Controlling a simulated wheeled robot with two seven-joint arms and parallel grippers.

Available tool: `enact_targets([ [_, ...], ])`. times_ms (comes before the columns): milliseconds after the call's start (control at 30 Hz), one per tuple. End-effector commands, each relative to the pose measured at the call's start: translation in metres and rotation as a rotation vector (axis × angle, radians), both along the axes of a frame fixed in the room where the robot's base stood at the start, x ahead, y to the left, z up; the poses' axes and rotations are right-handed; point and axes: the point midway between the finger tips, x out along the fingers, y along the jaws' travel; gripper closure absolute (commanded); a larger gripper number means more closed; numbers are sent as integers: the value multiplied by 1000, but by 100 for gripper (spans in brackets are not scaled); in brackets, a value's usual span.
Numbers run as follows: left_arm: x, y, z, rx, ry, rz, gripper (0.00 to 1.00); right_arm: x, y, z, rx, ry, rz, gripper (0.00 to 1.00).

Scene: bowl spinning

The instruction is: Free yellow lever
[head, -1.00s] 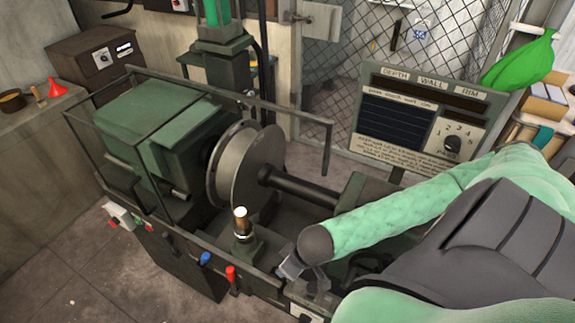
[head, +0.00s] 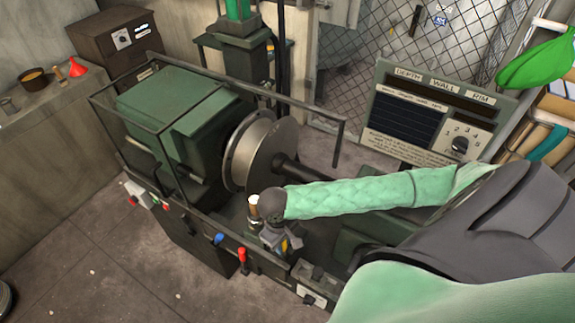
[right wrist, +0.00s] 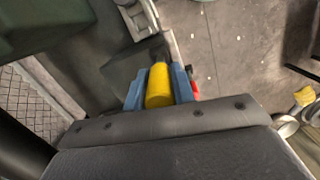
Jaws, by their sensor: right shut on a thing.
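The yellow lever (right wrist: 159,88) shows in the right wrist view as a yellow cylinder grip between my two blue-grey fingertips. A small bit of yellow also shows at my right gripper (head: 279,243) in the head view. My right gripper (right wrist: 160,88) is shut on the yellow lever, at the front edge of the green machine. The lever's base is mostly hidden, and I cannot tell its exact angle. My left gripper is not in view.
A red lever (head: 242,256) and a blue lever (head: 218,239) stand left of my right gripper on the machine's front rail. The metal disc (head: 262,153) is behind it. A panel (head: 430,118) stands at the back right.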

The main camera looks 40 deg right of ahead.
Motion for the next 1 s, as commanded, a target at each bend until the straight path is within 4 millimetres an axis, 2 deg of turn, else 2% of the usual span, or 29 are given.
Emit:
enact_targets([
  [300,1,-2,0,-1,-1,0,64,9,3,-2,-40,93,0,100],
  [767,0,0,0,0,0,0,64,9,4,-2,-43,106,1,100],
  [867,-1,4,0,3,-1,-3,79,9,4,-2,-43,106,1,100],
  [967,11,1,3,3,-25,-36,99,9,4,-2,-43,106,1,100],
  [1000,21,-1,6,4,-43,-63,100,9,4,-2,-43,106,1,100],
])
